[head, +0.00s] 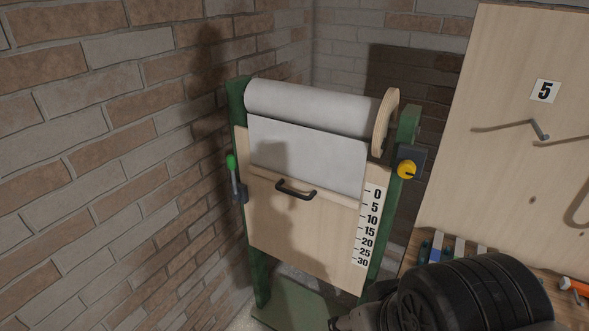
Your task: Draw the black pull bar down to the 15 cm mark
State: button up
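The black pull bar (296,188) is a small bent handle on a pale wooden strip (335,198) at the lower edge of a white sheet (310,155). The sheet hangs from a white roll (310,106) at the top of a green frame (239,100). A white scale (369,228) at the right is marked 0 to 30 downward. The strip's right end is beside the upper part of the scale, near 0 to 5; the exact reading is hard to tell. My gripper's fingers are not visible, and nothing touches the bar.
A green-knobbed lever (232,165) is on the frame's left side and a yellow knob (406,170) on its right. A brick wall (100,150) stands close at the left. A wooden board marked 5 (500,60) is at the right. My dark arm parts fill the bottom right.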

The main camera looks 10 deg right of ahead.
aim_at(333, 162)
jog(key=i+l, duration=0.2)
jog(key=i, duration=0.3)
jog(key=i+l, duration=0.2)
jog(key=i, duration=0.35)
